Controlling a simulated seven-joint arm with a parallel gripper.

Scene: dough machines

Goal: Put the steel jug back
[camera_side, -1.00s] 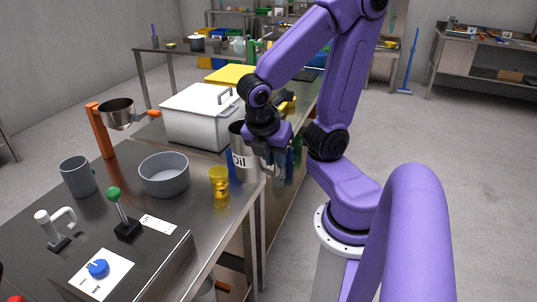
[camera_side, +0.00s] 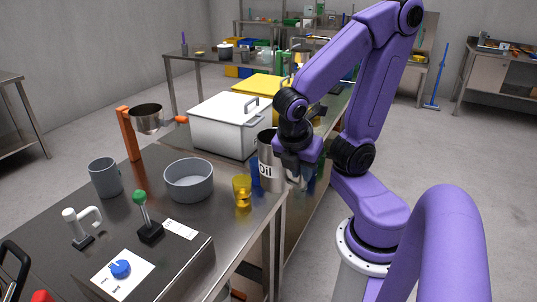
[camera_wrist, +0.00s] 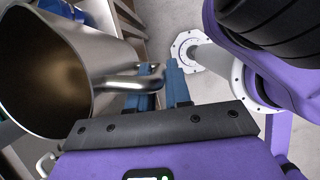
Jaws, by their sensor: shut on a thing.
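The steel jug (camera_side: 267,148), an open cylinder with an "Oil" label, is upright at the right edge of the steel worktop in the side view. Whether its base touches the worktop is unclear. In the wrist view its wide mouth (camera_wrist: 45,70) fills the left side, and its handle reaches toward the fingers. My gripper (camera_wrist: 165,85) is shut on the jug's handle. In the side view my gripper (camera_side: 297,172) is just right of the jug, its fingertips partly hidden.
A yellow cup (camera_side: 242,190) and a grey bowl (camera_side: 189,180) stand left of the jug. A white lidded box (camera_side: 228,125) is behind it. Blue bottles (camera_side: 256,172) are close by the jug. A control box with a green-knobbed lever (camera_side: 140,197) is at the front.

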